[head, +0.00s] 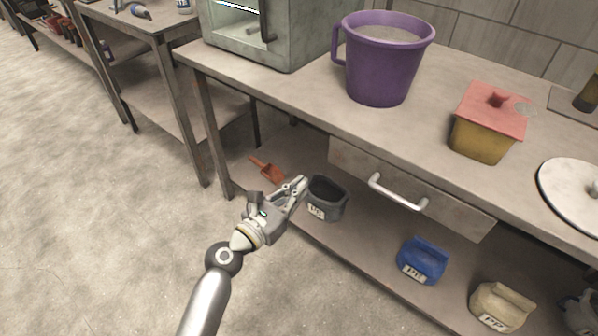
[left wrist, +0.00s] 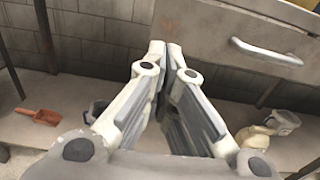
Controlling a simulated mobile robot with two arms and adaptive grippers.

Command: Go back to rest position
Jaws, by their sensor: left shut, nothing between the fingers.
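My left gripper (head: 297,186) is shut and empty in the head view. It is in front of the workbench, at about the height of the lower shelf, close to a dark grey labelled container (head: 327,200). In the left wrist view the fingers of my left gripper (left wrist: 172,48) come together at the tips with nothing between them. My right gripper is in neither view.
The workbench (head: 290,95) carries a purple bucket (head: 378,75), a yellow box with a red lid (head: 482,135) and a round white lid (head: 570,190). A drawer handle (head: 398,192) juts out. An orange scoop (head: 267,169) and a blue container (head: 422,260) are on the lower shelf. The floor at left is clear.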

